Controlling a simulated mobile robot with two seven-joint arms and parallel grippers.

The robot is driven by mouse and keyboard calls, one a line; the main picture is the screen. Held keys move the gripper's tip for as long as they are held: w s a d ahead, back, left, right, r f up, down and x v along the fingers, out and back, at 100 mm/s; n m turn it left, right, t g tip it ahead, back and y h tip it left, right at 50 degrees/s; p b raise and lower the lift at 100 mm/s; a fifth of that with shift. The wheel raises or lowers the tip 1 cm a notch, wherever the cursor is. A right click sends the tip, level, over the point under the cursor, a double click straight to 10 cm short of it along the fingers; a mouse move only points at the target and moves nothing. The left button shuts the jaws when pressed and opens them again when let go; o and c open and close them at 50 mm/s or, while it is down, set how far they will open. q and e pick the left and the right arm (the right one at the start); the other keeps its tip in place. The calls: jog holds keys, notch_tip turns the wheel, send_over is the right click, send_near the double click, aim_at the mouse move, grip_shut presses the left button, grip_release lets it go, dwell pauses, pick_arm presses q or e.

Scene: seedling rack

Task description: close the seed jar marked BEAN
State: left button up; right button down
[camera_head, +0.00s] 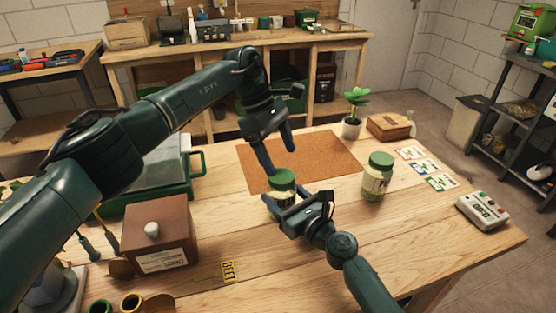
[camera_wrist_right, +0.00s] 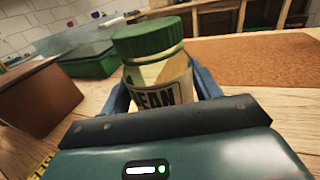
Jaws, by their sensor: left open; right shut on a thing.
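The BEAN seed jar (camera_wrist_right: 158,82) is a pale jar with a dark-lettered label, standing on the table. My right gripper (camera_head: 283,204) is shut on its body from the near side. A green lid (camera_wrist_right: 148,38) sits on the jar's mouth; it also shows in the head view (camera_head: 281,179). Whether it is screwed tight I cannot tell. My left gripper (camera_head: 277,160) is open and empty, pointing down just above the lid, with one finger close to it. In the head view my right gripper partly hides the jar.
A second green-lidded jar (camera_head: 376,182) stands to the right. A brown mat (camera_head: 320,157) lies behind. A brown box (camera_head: 160,235) and a green-handled case (camera_head: 150,182) stand left.

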pick_arm(q)
jog(key=shift+c, duration=0.3)
